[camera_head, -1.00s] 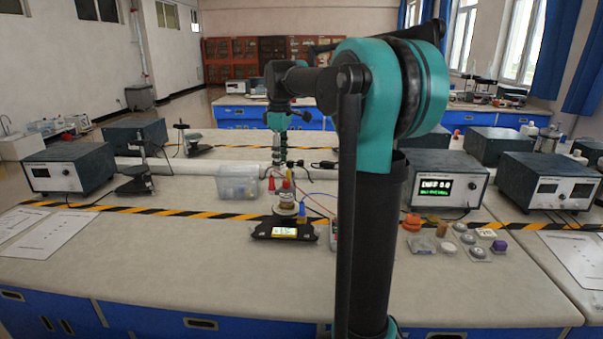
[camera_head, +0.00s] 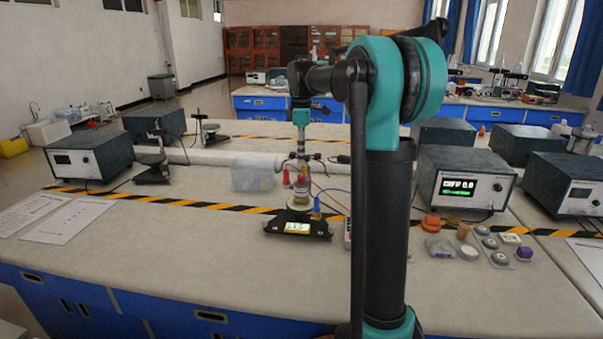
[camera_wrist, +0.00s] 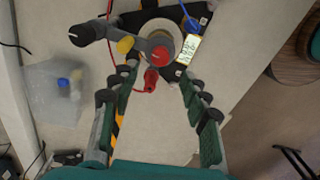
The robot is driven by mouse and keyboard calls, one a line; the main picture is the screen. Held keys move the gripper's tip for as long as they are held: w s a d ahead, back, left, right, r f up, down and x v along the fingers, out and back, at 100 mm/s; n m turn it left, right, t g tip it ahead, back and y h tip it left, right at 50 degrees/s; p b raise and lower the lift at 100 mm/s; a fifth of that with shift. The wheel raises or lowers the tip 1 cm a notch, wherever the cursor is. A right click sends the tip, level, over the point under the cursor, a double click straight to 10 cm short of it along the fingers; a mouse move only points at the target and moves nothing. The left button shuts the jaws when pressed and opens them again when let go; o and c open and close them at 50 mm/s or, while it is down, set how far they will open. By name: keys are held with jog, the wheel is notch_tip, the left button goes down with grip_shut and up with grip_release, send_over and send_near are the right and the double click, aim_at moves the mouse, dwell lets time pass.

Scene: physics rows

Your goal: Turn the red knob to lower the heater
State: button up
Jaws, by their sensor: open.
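A small apparatus stands on the bench: a black base with a lit yellowish display (camera_head: 297,227), a pale round body and a red-topped part (camera_head: 302,181) above it. In the wrist view a round red knob (camera_wrist: 160,52) shows at the top of the apparatus, with a second red piece (camera_wrist: 150,82) just nearer. My gripper (camera_wrist: 158,74) is open and empty, pointing down. Its fingertips lie either side of the red parts in that view. In the head view it hangs just above the apparatus; whether it touches the knob I cannot tell.
A clear plastic box (camera_head: 252,176) stands left of the apparatus. A yellow piece (camera_wrist: 126,44) and a blue plug (camera_wrist: 191,24) sit beside the knob, with wires trailing. A meter box (camera_head: 465,190) and several small items are to the right. The bench front is clear.

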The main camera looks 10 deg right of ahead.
aim_at(301, 176)
notch_tip(301, 176, down, 7)
jog(key=shift+f, duration=0.1)
jog(key=shift+c, duration=0.2)
grip_shut()
dwell(0.3)
